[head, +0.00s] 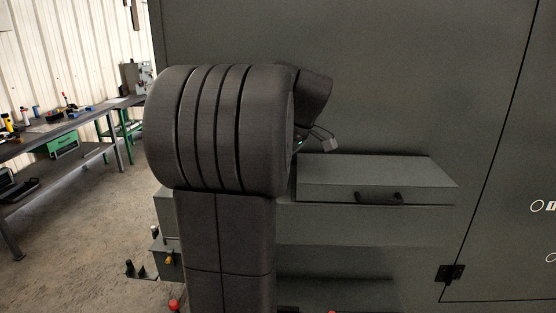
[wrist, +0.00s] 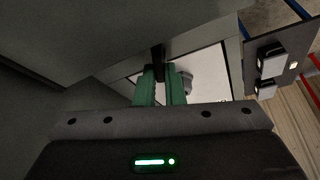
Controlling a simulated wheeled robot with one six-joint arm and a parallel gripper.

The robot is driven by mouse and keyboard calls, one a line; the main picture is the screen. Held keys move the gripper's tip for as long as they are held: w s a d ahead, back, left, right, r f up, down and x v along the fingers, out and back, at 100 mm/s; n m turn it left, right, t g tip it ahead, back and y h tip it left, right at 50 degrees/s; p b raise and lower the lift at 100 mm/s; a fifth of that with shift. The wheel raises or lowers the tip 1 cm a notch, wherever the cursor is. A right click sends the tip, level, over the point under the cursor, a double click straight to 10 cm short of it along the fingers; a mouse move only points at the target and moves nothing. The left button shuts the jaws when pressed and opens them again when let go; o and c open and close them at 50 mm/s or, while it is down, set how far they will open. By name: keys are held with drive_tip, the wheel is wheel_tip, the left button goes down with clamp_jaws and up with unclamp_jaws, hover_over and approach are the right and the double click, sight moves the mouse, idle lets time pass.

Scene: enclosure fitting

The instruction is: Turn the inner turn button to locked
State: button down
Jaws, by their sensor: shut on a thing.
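In the wrist view my gripper (wrist: 159,76) has its two green fingers close together, shut on a small dark upright piece (wrist: 158,56). This piece looks like the turn button, but its marks and its locked or unlocked position cannot be read. A pale panel (wrist: 208,66) lies behind the fingers. A grey rounded part (wrist: 186,79) shows just right of the right finger, partly hidden by it. In the head view my own arm hides the fingers and the held piece.
A large grey enclosure (head: 400,75) fills the head view, with a box-like lid and dark handle (head: 380,197) and a hinge (head: 450,273). A plate with two switch-like blocks (wrist: 270,62) stands right of my gripper. Workbenches (head: 50,130) stand at far left beyond open floor.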

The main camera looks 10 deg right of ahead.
drive_tip(key=shift+r+n+g+y+p, duration=0.15)
drive_tip(key=shift+n+g+p, duration=0.3)
drive_tip(key=shift+n, duration=0.7)
drive_tip(key=shift+f+n+g+y+p, duration=0.1)
drive_tip(key=shift+n+g+y+p, duration=0.25)
drive_tip(key=shift+n, duration=0.8)
drive_tip(key=c, duration=1.5)
unclamp_jaws()
drive_tip(key=shift+p+v, duration=0.9)
drive_tip(key=shift+v, duration=6)
drive_tip(key=shift+w+a, duration=0.1)
drive_tip(key=shift+a, duration=0.1)
